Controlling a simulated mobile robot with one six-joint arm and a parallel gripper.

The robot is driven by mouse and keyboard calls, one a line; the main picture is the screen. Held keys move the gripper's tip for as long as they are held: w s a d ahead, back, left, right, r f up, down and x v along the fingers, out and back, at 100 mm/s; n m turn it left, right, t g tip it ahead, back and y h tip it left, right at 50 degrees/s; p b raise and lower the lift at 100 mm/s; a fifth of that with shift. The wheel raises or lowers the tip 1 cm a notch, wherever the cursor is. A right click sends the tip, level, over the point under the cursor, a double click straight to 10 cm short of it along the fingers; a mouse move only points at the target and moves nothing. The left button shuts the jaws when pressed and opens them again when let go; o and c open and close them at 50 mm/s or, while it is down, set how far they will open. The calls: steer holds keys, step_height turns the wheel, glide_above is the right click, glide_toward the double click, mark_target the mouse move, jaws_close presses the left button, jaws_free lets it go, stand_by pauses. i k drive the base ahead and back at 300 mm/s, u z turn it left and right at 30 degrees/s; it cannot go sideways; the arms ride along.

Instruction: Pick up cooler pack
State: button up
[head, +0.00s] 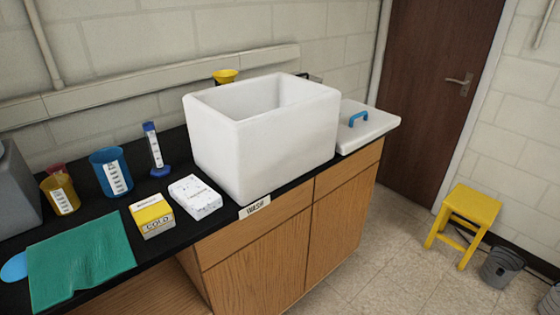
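A yellow and white block labelled "COLD" (152,217) lies on the black counter, near its front edge. A white speckled block (196,197) lies just to its right; its print is too small to read. I cannot tell for certain which of them is the cooler pack. A large white open box (262,150) stands to the right of both, and its inside floor is hidden by its front wall. My gripper is not in view.
A white lid with a blue handle (366,127) lies right of the box. Left on the black counter (180,240) are a blue beaker (111,172), a blue-based cylinder (154,152), a yellow beaker (60,194) and a green cloth (80,262). A yellow stool (470,212) and grey bucket (502,267) stand on the floor.

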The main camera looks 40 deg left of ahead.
mark_target(192, 194)
steer(key=u, duration=2.25)
steer(key=k, duration=1.1)
steer(key=z, duration=0.4)
steer(key=i, duration=1.8)
steer(key=u, duration=0.4)
